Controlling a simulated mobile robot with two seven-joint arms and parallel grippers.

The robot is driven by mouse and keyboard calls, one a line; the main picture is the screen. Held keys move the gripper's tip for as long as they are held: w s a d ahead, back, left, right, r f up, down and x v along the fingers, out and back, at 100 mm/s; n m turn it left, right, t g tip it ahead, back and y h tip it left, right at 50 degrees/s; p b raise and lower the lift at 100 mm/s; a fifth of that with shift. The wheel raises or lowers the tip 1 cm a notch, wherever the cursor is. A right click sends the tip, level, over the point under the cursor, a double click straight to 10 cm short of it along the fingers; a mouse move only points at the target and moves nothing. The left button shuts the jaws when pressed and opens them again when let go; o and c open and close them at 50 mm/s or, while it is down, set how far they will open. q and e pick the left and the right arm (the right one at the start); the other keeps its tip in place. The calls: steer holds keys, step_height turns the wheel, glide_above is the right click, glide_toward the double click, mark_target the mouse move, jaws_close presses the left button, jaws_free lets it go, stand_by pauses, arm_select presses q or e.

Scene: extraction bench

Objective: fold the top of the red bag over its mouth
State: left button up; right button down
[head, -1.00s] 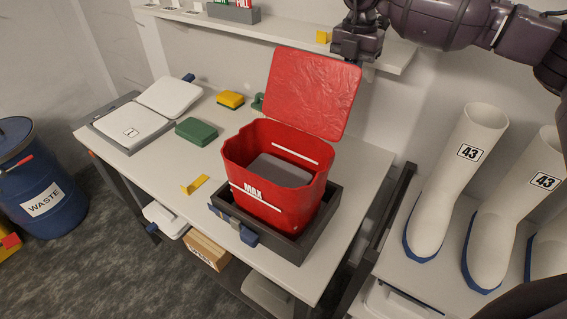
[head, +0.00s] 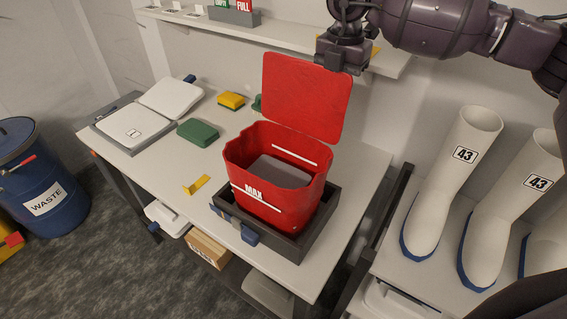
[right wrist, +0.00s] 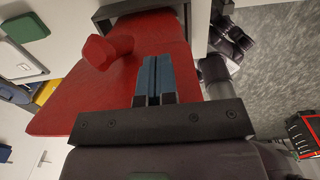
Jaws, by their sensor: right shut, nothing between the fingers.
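The red bag (head: 268,205) stands open in a dark tray on the bench, with a white MAX line on its front. Its top flap (head: 305,97) stands up from the back of the mouth as a flat red sheet. The mouth is uncovered and a grey surface shows inside. My right gripper (head: 343,58) is at the flap's upper right corner; its fingers are hidden behind the flap in the head view. In the right wrist view the blue fingers (right wrist: 155,75) are shut and empty against or close to the red sheet (right wrist: 75,105); contact is unclear. A red knob (right wrist: 108,48) sticks out there. My left gripper is out of view.
The dark tray (head: 318,232) surrounds the bag's base. A green block (head: 197,131), a yellow sponge (head: 231,100), a yellow bracket (head: 197,185) and a white scale (head: 134,125) lie to the left. A shelf (head: 290,37) runs behind; white boots (head: 455,180) stand right.

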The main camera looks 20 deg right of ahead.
mark_target(331, 105)
steer(key=shift+s+a+f, duration=0.8)
steer(key=shift+s+a, duration=0.2)
steer(key=shift+s, duration=0.1)
steer(key=shift+s+a, duration=0.55)
steer(key=shift+a, duration=0.1)
steer(key=shift+s+a, duration=0.3)
steer(key=shift+a, duration=0.35)
steer(key=shift+s+a+r, duration=0.2)
steer(key=shift+s+a, duration=0.2)
steer(key=shift+s, duration=0.15)
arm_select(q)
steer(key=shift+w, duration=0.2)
arm_select(e)
steer(key=s+a, duration=0.3)
steer(key=shift+a, duration=0.25)
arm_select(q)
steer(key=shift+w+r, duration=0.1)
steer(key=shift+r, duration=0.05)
arm_select(e)
steer(key=shift+r, duration=0.1)
